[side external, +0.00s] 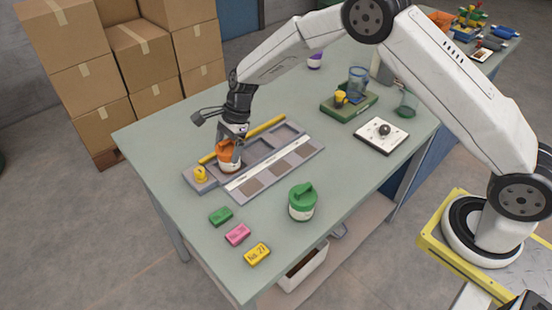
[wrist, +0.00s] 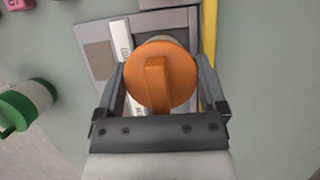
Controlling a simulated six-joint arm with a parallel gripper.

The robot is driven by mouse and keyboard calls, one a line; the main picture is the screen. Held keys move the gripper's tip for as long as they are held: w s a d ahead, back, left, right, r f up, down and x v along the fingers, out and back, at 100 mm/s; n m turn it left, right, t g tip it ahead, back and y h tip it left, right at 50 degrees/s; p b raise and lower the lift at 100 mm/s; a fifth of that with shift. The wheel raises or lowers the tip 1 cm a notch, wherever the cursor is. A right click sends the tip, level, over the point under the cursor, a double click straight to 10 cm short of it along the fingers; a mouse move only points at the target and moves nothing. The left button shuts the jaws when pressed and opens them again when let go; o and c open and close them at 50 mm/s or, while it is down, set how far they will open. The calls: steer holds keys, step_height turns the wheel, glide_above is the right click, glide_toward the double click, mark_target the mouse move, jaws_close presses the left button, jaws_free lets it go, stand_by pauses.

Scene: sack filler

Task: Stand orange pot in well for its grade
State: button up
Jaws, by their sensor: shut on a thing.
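The orange pot (side external: 229,158) has an orange lid with a raised bar and a white body. It looks upright at the left end of the grey well tray (side external: 192,184), over or in a left-hand well. I cannot tell whether its base touches the well floor. My gripper (side external: 232,141) is shut on the pot from above. In the wrist view the orange lid (wrist: 178,88) sits between the two fingers and hides the well below. Wells to the right look empty. A white label strip (side external: 238,182) and brown-grey swatches run along the tray's front; the lettering is too small to read.
A yellow bar (side external: 266,127) lies along the tray's back, and a small yellow piece (side external: 201,174) stands at its left end. A green-lidded pot (side external: 302,202) and green, pink and yellow blocks (side external: 237,234) stand in front. A green tray (side external: 350,112) and white board (side external: 381,136) are at right.

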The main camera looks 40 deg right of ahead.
steer(key=shift+f, duration=0.15)
stand_by(0.7)
steer(key=o, duration=0.9)
steer(key=shift+o, duration=0.2)
steer(key=shift+r, duration=4)
steer(key=shift+d, duration=0.1)
steer(key=s+d+n+t+h, duration=0.1)
steer(key=s+d+n, duration=0.4)
steer(key=s, duration=0.3)
steer(key=s+d+n+h, duration=0.2)
steer(key=s+d+n, duration=0.3)
steer(key=s+n, duration=0.2)
steer(key=s+d+r+n+t+h, duration=0.1)
steer(key=s+d+n, duration=0.3)
steer(key=s, duration=0.7)
steer(key=shift+d+n+t, duration=0.3)
steer(key=shift+d+n, duration=0.1)
steer(key=shift+n, duration=0.6)
